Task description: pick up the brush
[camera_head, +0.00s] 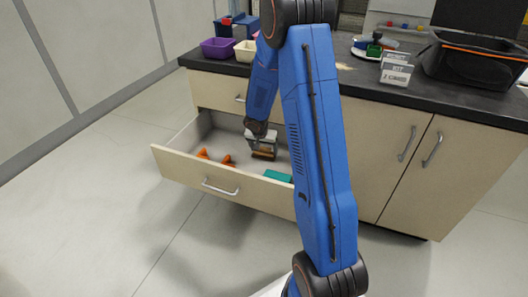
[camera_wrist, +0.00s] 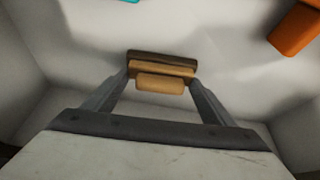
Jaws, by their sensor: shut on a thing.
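The brush (camera_wrist: 162,68) has a light wooden handle and a darker brown strip along its far side. My gripper (camera_wrist: 160,85) is shut on the brush, with one finger at each end of it, in the wrist view. In the head view the brush (camera_head: 263,154) is inside the open drawer (camera_head: 240,195), just below my gripper (camera_head: 262,145). I cannot tell whether the brush touches the drawer floor.
Orange items (camera_head: 213,156) lie to the left in the drawer, and a teal block (camera_head: 278,176) lies near its front. Drawer walls surround my gripper. The dark countertop (camera_head: 360,82) above holds bins, small signs and a black bag (camera_head: 475,60).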

